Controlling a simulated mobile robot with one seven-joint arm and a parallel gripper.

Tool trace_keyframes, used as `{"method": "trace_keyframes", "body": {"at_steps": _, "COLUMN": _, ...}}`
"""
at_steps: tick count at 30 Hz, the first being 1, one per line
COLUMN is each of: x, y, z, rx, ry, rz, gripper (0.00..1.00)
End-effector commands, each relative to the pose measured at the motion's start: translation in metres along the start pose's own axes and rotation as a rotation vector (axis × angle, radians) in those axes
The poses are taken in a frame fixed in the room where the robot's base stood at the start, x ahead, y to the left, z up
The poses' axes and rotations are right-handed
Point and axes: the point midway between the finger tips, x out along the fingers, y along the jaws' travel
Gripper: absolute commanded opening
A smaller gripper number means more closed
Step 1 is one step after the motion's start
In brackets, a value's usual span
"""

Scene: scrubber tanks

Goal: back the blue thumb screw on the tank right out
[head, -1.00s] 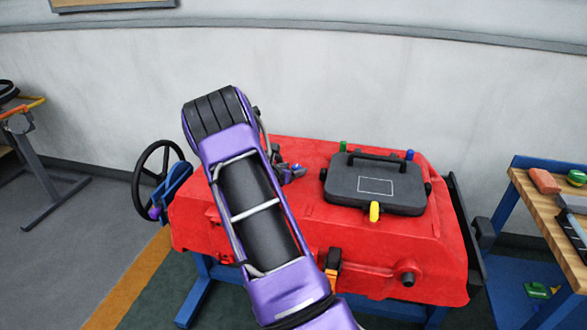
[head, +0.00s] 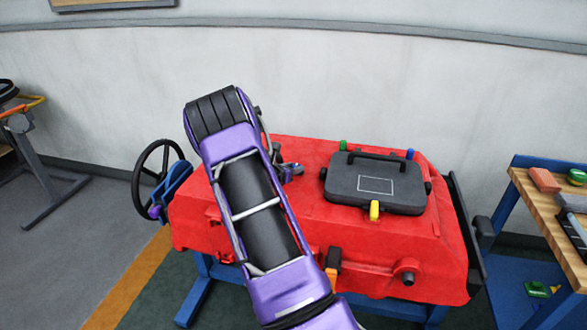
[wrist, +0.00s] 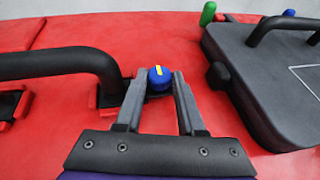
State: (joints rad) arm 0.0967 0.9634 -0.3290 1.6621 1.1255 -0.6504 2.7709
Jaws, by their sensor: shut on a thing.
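The blue thumb screw (wrist: 159,78) has a round head with a yellow stripe and stands on the red tank (head: 330,215). In the wrist view it is between the fingertips of my gripper (wrist: 158,90), which is shut on it. The screw's lower part and its thread are hidden by the fingers. In the head view my purple arm crosses the left part of the tank, and my gripper (head: 289,170) shows only in part beside it.
A dark lid (head: 375,185) with a handle and green, blue and yellow pegs is on the tank's right. A black pipe handle (wrist: 65,62) stands left of the screw. A handwheel (head: 158,175) is at the tank's left; a workbench (head: 540,195) stands right.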

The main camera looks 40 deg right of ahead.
Motion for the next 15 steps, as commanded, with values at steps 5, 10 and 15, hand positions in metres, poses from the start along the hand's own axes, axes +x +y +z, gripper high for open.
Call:
{"method": "trace_keyframes", "body": {"at_steps": 5, "x": 0.0017, "y": -0.0011, "z": -0.0041, "rx": -0.010, "ry": 0.000, "rz": 0.027, "gripper": 0.00}}
{"method": "trace_keyframes", "body": {"at_steps": 10, "x": 0.0032, "y": -0.0036, "z": -0.0055, "rx": -0.030, "ry": -0.002, "rz": 0.084, "gripper": 0.00}}
{"method": "trace_keyframes", "body": {"at_steps": 15, "x": 0.0034, "y": -0.0065, "z": -0.0047, "rx": -0.066, "ry": -0.001, "rz": 0.168, "gripper": 0.00}}
